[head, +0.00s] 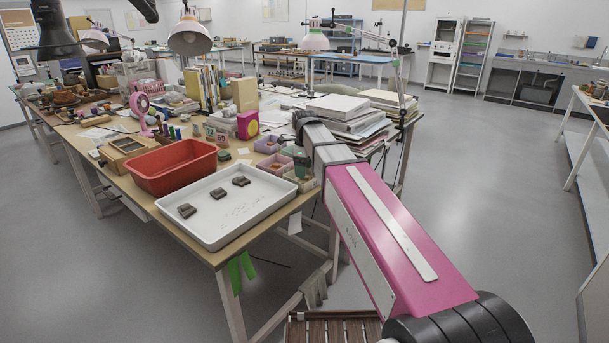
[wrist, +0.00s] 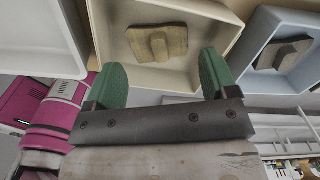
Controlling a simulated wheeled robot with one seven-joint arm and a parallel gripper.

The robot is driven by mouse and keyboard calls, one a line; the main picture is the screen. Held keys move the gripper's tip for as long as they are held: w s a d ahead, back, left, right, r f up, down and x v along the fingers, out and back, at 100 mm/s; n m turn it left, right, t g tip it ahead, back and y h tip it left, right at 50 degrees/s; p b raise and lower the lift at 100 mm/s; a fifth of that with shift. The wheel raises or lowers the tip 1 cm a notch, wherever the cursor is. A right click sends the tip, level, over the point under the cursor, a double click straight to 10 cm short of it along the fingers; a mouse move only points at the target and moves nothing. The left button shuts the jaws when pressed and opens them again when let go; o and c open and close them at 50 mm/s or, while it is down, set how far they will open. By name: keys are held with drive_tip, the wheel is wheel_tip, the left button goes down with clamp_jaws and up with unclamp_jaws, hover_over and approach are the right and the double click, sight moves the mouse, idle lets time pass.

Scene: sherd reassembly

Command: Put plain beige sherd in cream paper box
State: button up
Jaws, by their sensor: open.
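The cream paper box (wrist: 112,12) is at the top middle of the wrist view. A plain beige sherd (wrist: 172,38) with a raised block across it lies inside on its floor. My gripper (wrist: 162,66) is open, its two green fingers apart and nothing between them. The fingers overlap the near part of the box in the wrist view, with the sherd beyond and between the tips; I cannot tell the height. In the head view my arm reaches to the small boxes at the table's right edge, where it partly hides them.
A pale blue box (wrist: 289,87) with a dark grey sherd (wrist: 284,54) stands right of the cream box. The white tray (head: 222,240) holds three dark sherds (head: 241,181). A red basin (head: 172,172) stands behind it. Paper stacks (head: 338,106) lie beyond my arm.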

wheel_tip(320, 180, up, 9)
idle(0.3)
